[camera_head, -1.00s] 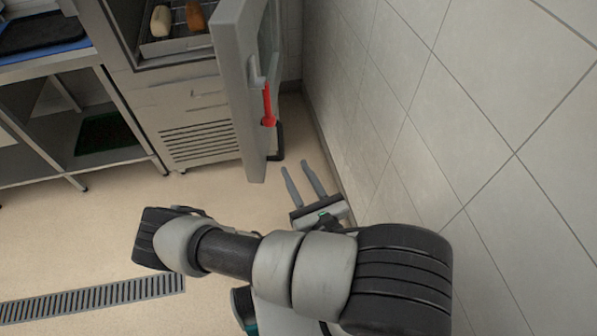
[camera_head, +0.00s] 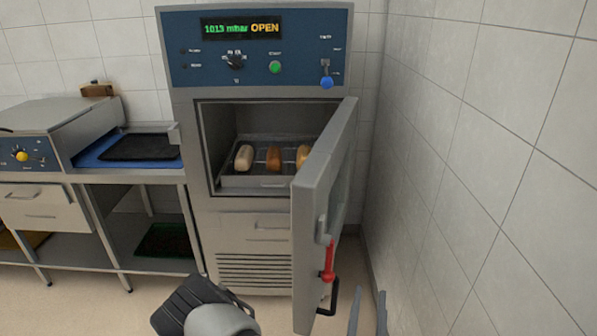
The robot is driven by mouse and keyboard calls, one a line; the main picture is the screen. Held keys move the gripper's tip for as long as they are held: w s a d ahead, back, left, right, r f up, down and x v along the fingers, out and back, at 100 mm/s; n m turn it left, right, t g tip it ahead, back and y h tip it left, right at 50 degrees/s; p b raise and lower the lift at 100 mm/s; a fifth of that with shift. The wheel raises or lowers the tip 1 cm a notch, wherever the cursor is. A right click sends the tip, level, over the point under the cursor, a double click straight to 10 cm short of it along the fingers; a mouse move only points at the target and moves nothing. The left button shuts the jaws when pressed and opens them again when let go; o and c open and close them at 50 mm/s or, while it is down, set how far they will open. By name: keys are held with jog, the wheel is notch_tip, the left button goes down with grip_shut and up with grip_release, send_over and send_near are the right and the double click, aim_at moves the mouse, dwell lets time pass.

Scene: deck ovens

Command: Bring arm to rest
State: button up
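My gripper (camera_head: 367,314) shows only its two finger tips at the bottom edge, right of the open door. The fingers stand apart with nothing visible between them; the gripper's body is out of frame. Part of my arm (camera_head: 205,312) shows at the bottom, left of the door. The grey cabinet (camera_head: 255,228) has its door (camera_head: 312,210) swung open toward me, with a red handle (camera_head: 328,262) on its outside. Several loaves (camera_head: 273,158) lie on a rack inside, the rightmost partly hidden by the door. The display (camera_head: 241,28) reads "1013 mbar OPEN".
A tiled wall (camera_head: 470,150) stands close on the right. A steel table (camera_head: 140,176) on the left carries a blue mat with a black tray (camera_head: 140,147) and a lidded machine (camera_head: 60,117). A dark green tray (camera_head: 165,240) is on the lower shelf. Some floor is free in front.

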jog(key=s+d+r+m+g+h+p, duration=0.1)
jog(key=s+d+r+m+g+h, duration=0.2)
jog(key=d+r+m+g+h, duration=0.35)
jog(key=s+d+r+m+g+h+p, duration=0.1)
jog(key=s+d+r+m+g+h, duration=0.4)
jog(key=m+g+h, duration=0.4)
jog(key=s+r+m+g+y+p, duration=0.1)
jog(key=s+r+m+g+y, duration=0.2)
jog(key=s+m+g+y, duration=0.7)
jog(key=w+a+r+m+t+y+p, duration=0.1)
jog(key=w+a+r+m+t+y, duration=0.2)
jog(key=a+r+t+y, duration=0.2)
jog(key=w+a+r+m+t+y+p, duration=0.1)
jog(key=w+a+r+m+t+y, duration=0.2)
jog(key=a+r+t+y, duration=0.2)
jog(key=a+r+y, duration=0.1)
jog(key=a+r, duration=0.2)
jog(key=r, duration=0.1)
jog(key=shift+r+t+p, duration=0.2)
jog(key=shift+t+p, duration=0.15)
jog(key=shift+p, duration=0.05)
jog(key=shift+a, duration=0.15)
